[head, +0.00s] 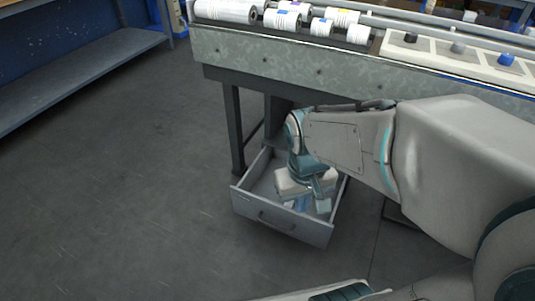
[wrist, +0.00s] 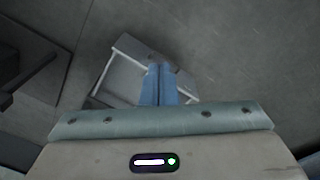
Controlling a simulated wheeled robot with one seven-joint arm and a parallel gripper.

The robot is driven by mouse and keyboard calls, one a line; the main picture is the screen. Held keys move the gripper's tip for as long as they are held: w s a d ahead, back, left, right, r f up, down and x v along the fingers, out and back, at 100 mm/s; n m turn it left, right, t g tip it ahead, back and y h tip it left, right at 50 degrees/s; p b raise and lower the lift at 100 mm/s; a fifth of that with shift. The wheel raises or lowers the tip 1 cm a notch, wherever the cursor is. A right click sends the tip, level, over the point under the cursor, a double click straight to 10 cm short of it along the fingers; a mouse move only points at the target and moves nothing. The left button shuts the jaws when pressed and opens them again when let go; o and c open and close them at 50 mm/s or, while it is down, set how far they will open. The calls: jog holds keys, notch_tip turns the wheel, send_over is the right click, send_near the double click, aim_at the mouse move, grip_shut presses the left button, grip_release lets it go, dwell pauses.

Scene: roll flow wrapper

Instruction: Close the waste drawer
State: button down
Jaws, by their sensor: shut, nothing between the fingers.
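The waste drawer (head: 280,222) is a grey open-topped box under the machine, pulled out toward the front with its handle on the front panel. My gripper (head: 302,203) is over the drawer, near its front panel, and points down. In the wrist view my gripper (wrist: 160,70) shows its two blue fingers together with nothing between them. The drawer (wrist: 117,75) shows below and around the fingers there. I cannot tell whether the fingertips touch the drawer. My arm hides the drawer's back right part in the head view.
The machine's bench (head: 300,65) stands above and behind the drawer, with several white rolls (head: 285,20) on top. A dark leg (head: 234,130) stands left of the drawer. A grey shelf (head: 80,75) is at the upper left. The floor (head: 120,200) in front and left is clear.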

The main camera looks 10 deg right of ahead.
jog(key=w+a+f+n+g+h, duration=0.25)
jog(key=w+f+n+h, duration=0.2)
jog(key=f, duration=0.45)
jog(key=n+t+h, duration=0.6)
jog(key=n+t, duration=1.1)
jog(key=n, duration=0.6)
send_near(273, 204)
jog(key=b+x, duration=0.4)
jog(key=x, duration=0.1)
jog(key=shift+s+d, duration=0.1)
jog(key=shift+b+x, duration=0.5)
jog(key=shift+x, duration=0.3)
